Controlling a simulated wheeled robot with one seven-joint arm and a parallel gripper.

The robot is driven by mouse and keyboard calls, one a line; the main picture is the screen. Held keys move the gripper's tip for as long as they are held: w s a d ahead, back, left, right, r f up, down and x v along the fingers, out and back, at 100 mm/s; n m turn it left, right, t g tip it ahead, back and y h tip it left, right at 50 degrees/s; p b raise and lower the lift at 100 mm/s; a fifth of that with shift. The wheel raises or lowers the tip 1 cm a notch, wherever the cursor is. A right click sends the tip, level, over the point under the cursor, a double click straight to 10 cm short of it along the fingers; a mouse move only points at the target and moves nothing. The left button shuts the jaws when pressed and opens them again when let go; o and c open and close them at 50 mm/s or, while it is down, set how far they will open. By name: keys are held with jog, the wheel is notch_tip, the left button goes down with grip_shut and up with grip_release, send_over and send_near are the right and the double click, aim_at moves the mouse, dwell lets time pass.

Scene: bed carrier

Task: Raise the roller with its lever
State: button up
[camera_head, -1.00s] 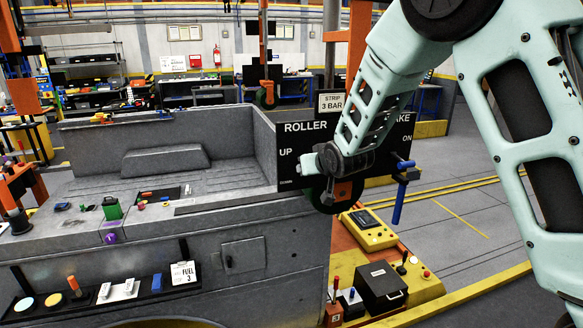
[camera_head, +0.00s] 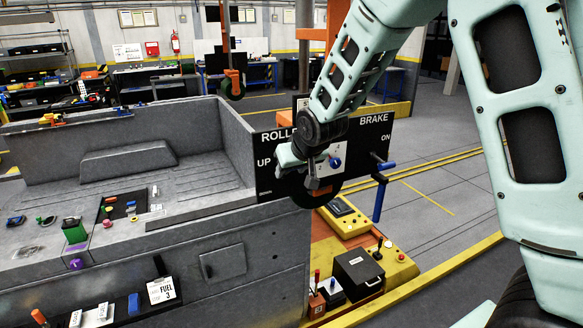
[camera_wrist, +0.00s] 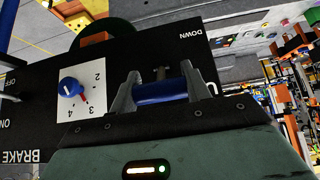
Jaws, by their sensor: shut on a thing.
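The black panel (camera_head: 268,181) with white ROLLER, UP and BRAKE lettering stands at the end of the grey bed, right of centre in the head view. My gripper (camera_head: 306,172) is in front of its roller side. In the wrist view my gripper (camera_wrist: 160,76) has its two grey fingers shut around a blue cylindrical handle, the roller lever (camera_wrist: 160,92). The handle lies across between the fingers, near the DOWN lettering. The head view hides most of this lever behind my wrist. The dark round roller (camera_head: 318,193) shows partly below the panel.
A white dial plate with a blue knob (camera_wrist: 70,87) sits beside my gripper on the panel. The blue brake lever (camera_head: 380,195) sticks out at the panel's right. A black box (camera_head: 358,272) and yellow control box (camera_head: 347,219) stand below. The floor to the right is clear.

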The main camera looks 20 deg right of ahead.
jog(key=shift+r, duration=0.1)
jog(key=o, duration=1.4)
jog(key=shift+w+a, duration=0.1)
jog(key=b+v, duration=0.6)
jog(key=v, duration=1.1)
jog(key=shift+s+r, duration=0.1)
jog(key=shift+s, duration=0.1)
jog(key=s+a+f+n+g+y+b, duration=0.1)
jog(key=s+a+f+n+g+b, duration=0.15)
jog(key=s+a+f, duration=0.45)
jog(key=s+a+f+n+g+b, duration=0.1)
jog(key=s+a+f+b, duration=0.25)
jog(key=f, duration=0.65)
jog(key=s+a+f+n+g+b, duration=0.1)
jog(key=s+f+b, duration=0.1)
jog(key=s+f, duration=0.2)
jog(key=s+a+f+n+g+b, duration=0.1)
jog(key=s+f+n+g+b, duration=0.1)
jog(key=s+f, duration=0.3)
jog(key=s+a+f+n+g+b, duration=0.1)
jog(key=s+a+f+b, duration=0.1)
jog(key=s+f, duration=0.2)
jog(key=shift+s+a+f, duration=0.1)
jog(key=shift+s+f, duration=0.1)
jog(key=shift+s, duration=0.35)
jog(key=shift+s+f, duration=0.15)
jog(key=shift+s, duration=0.4)
